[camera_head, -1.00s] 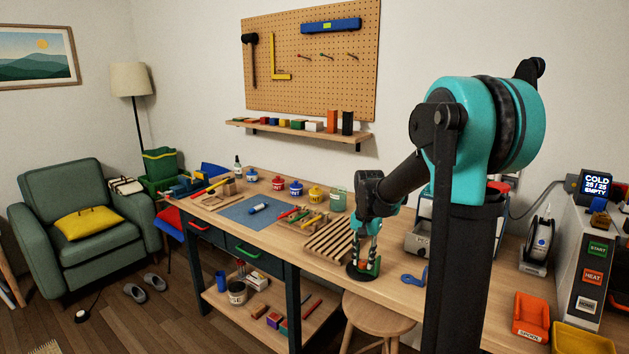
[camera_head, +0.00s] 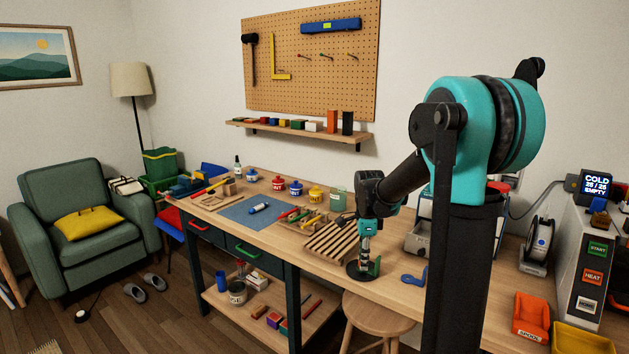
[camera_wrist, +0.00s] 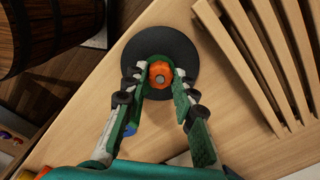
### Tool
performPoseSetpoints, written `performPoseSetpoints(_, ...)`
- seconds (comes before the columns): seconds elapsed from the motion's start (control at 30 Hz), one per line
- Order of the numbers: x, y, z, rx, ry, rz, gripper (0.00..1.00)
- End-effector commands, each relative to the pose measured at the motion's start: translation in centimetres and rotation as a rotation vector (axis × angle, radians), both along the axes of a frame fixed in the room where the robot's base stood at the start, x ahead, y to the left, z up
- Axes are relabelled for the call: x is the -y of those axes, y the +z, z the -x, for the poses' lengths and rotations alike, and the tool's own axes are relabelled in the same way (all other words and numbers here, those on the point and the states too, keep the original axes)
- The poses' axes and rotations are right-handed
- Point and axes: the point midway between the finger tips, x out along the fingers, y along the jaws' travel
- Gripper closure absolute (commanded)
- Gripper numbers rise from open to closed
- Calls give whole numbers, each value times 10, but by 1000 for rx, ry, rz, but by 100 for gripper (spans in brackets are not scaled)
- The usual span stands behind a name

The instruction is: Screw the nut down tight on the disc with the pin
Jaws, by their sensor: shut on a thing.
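The orange nut (camera_wrist: 160,73) sits over the middle of the round black disc (camera_wrist: 158,42) in the wrist view. A grey round pin end (camera_wrist: 160,77) shows in the nut's centre. My gripper (camera_wrist: 161,72) points down, with its green-backed fingers on either side of the nut, shut on it. In the head view the disc (camera_head: 355,273) lies flat on the bench near its front edge, and my gripper (camera_head: 364,263) stands over it. The fingers partly hide the nut there. I cannot tell how far down the pin the nut sits.
A slatted wooden rack (camera_head: 334,241) lies close to the disc on the left. A blue tool (camera_head: 412,279) lies to the right on the bench. A round wooden stool (camera_head: 378,311) stands in front of the bench edge. A grey box (camera_head: 424,241) stands behind.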

Motion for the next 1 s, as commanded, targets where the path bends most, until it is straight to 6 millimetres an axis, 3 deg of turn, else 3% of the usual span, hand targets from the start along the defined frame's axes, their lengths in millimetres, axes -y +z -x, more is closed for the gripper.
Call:
performPoseSetpoints(0.17, 0, 0, 0, 0, 0, 0, 90)
performPoseSetpoints(0.2, 0, 0, 0, 0, 0, 0, 71)
performPoseSetpoints(0.27, 0, 0, 0, 0, 0, 0, 65)
performPoseSetpoints(0.57, 0, 0, 0, 0, 17, 0, 65)
performPoseSetpoints(1.0, 0, 0, 0, 0, 530, 0, 65)
